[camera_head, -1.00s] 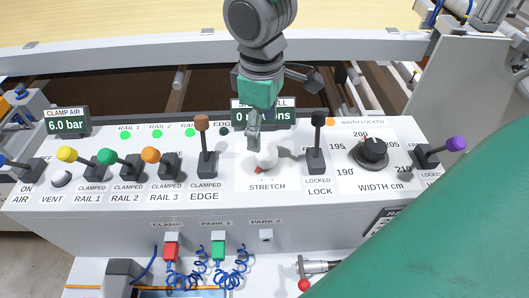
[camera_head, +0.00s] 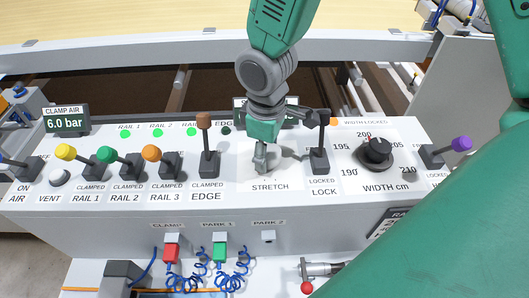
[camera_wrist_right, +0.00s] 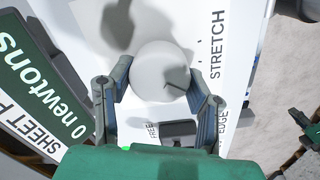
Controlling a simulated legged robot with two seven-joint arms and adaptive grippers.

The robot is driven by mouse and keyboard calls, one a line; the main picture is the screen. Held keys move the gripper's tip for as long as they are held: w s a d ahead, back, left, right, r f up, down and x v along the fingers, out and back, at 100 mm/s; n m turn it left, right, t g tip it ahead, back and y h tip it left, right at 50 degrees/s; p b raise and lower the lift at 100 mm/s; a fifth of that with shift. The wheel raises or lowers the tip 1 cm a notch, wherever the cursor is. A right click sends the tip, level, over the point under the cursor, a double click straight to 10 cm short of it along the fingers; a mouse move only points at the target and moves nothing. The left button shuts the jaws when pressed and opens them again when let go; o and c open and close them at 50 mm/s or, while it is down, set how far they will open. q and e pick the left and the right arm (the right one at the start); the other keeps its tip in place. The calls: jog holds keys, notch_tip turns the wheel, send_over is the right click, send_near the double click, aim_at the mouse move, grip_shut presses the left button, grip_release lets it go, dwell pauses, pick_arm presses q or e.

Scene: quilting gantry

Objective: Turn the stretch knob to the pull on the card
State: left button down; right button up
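The stretch knob (camera_wrist_right: 160,70) is a round white knob on the white console, above the STRETCH label (camera_head: 269,187). My right gripper (camera_head: 262,162) points down over it and mostly hides it in the head view. In the right wrist view its two fingers stand apart on either side of the knob, their tips close to its edges; I cannot tell whether they touch. The sheet pull display (camera_wrist_right: 38,95) reads 0 newtons in the wrist view; the gripper covers most of it in the head view. I cannot make out a card with a pull value. My left gripper is out of view.
The black-topped LOCK lever (camera_head: 319,158) stands close right of my right gripper, and the brown-topped EDGE lever (camera_head: 208,160) stands to its left. The black width knob (camera_head: 376,152) is further right. Rail levers, such as the green-topped one (camera_head: 107,156), line the left.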

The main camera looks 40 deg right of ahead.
jog(key=shift+s+f, duration=0.15)
jog(key=shift+c, duration=0.3)
jog(key=shift+s+d, duration=0.15)
jog(key=shift+d, duration=0.2)
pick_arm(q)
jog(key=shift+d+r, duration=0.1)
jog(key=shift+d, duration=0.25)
pick_arm(e)
jog(key=shift+a, duration=0.15)
jog(key=shift+m+p, duration=0.3)
jog(key=shift+p, duration=0.1)
jog(key=m+p, duration=0.3)
jog(key=shift+m, duration=0.3)
pick_arm(q)
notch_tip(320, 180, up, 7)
jog(key=p, duration=0.3)
pick_arm(e)
jog(key=shift+m, duration=2.2)
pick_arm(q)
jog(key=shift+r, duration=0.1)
pick_arm(e)
jog(key=shift+s+f, duration=0.1)
